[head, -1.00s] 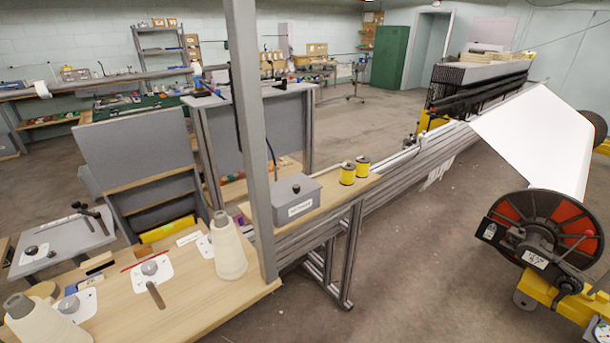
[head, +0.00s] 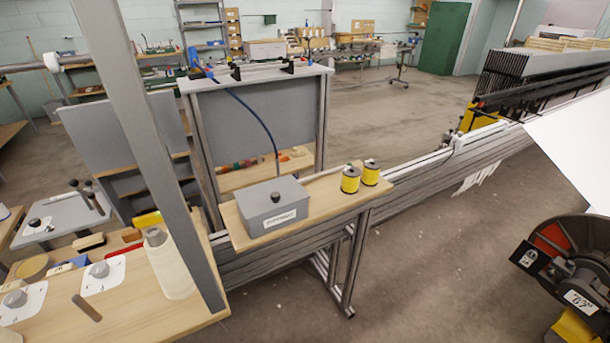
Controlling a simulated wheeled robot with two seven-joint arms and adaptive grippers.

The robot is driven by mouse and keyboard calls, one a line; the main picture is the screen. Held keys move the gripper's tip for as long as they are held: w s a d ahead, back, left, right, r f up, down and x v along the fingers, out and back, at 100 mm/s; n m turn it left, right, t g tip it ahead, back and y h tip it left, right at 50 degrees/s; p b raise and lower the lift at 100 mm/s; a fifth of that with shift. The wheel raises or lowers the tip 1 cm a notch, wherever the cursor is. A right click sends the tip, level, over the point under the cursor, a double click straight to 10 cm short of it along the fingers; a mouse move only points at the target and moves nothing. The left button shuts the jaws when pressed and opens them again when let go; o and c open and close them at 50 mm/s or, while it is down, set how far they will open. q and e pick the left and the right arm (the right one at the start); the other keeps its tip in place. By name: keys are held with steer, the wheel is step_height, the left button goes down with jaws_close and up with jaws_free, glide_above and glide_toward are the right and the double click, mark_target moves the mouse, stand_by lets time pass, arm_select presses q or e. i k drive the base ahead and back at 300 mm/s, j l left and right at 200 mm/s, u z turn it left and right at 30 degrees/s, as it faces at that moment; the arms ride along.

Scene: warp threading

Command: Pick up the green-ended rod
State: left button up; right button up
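I cannot make out a rod with a green end in the head view. A thin pale rod-like strip (head: 328,173) lies along the back of the small wooden shelf (head: 240,232), behind the grey box and up toward the yellow spools; no green shows on it. Neither of my grippers is in view.
A grey lidded box (head: 273,205) and two yellow spools (head: 350,179) stand on the small shelf. A white cone (head: 170,264) stands on the wooden table (head: 150,318), beside a slanting grey post (head: 150,130). A reel (head: 570,262) is at right. The floor between is clear.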

mark_target(327, 173)
steer(key=i+l+u, duration=0.4)
steer(key=l, duration=0.6)
steer(key=i+l+u, duration=0.1)
steer(key=l+u, duration=0.3)
steer(key=l, duration=0.65)
steer(key=l+u, duration=0.4)
steer(key=l, duration=0.7)
steer(key=k+l+u, duration=0.15)
steer(key=l+u, duration=0.25)
steer(key=l, duration=0.7)
